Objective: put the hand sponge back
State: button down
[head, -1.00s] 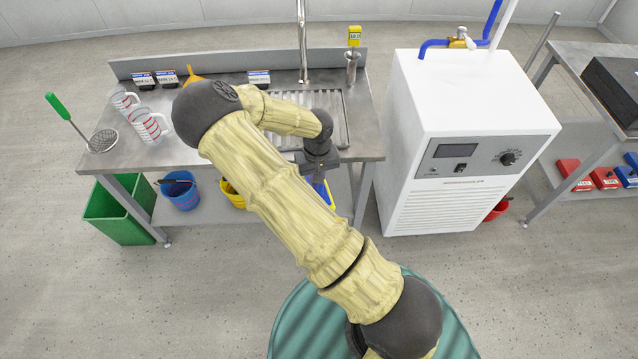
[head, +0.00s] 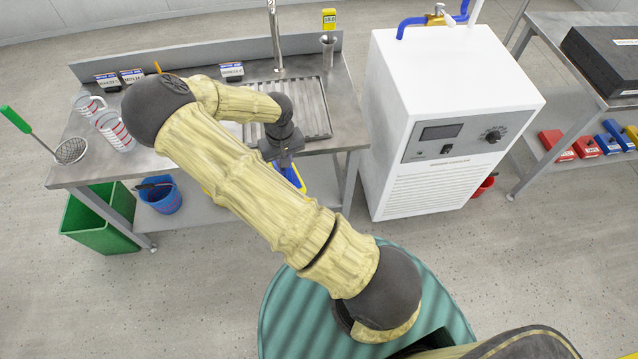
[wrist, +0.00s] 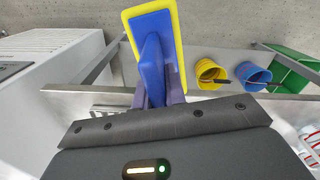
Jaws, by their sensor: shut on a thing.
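The hand sponge (wrist: 153,48) has a blue back with a handle and a yellow rim. In the wrist view my gripper (wrist: 160,92) is shut on its blue handle, with the pad sticking out beyond the fingers. In the head view my gripper (head: 284,158) hangs at the front edge of the steel sink bench (head: 190,168), with the sponge (head: 290,177) partly showing below it. The sponge looks clear of the bench and buckets. My arm covers part of the bench.
A blue bucket (head: 160,194) and a yellow bucket (wrist: 210,73) stand on the lower shelf. A green bin (head: 98,222) is at the left. Measuring jugs (head: 115,132) and a green-handled strainer (head: 70,150) lie on the bench. A white cabinet (head: 430,190) stands close at the right.

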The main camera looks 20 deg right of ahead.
notch_tip(320, 180, down, 29)
jog(key=w+b, duration=0.2)
jog(key=b, duration=2.9)
jog(key=w+d+f+m+b, duration=0.1)
jog(key=w+d+f+b, duration=0.2)
jog(key=d+f, duration=0.2)
jog(key=w+d+f+m+b, duration=0.2)
jog(key=w+d+f+b, duration=0.1)
jog(key=f, duration=0.9)
jog(key=shift+d+b, duration=0.65)
jog(key=shift+d, duration=0.55)
jog(key=w+d+b, duration=0.8)
jog(key=w+d, duration=0.2)
jog(key=w, duration=0.4)
jog(key=shift+b, duration=0.3)
jog(key=shift+w+d+f, duration=0.1)
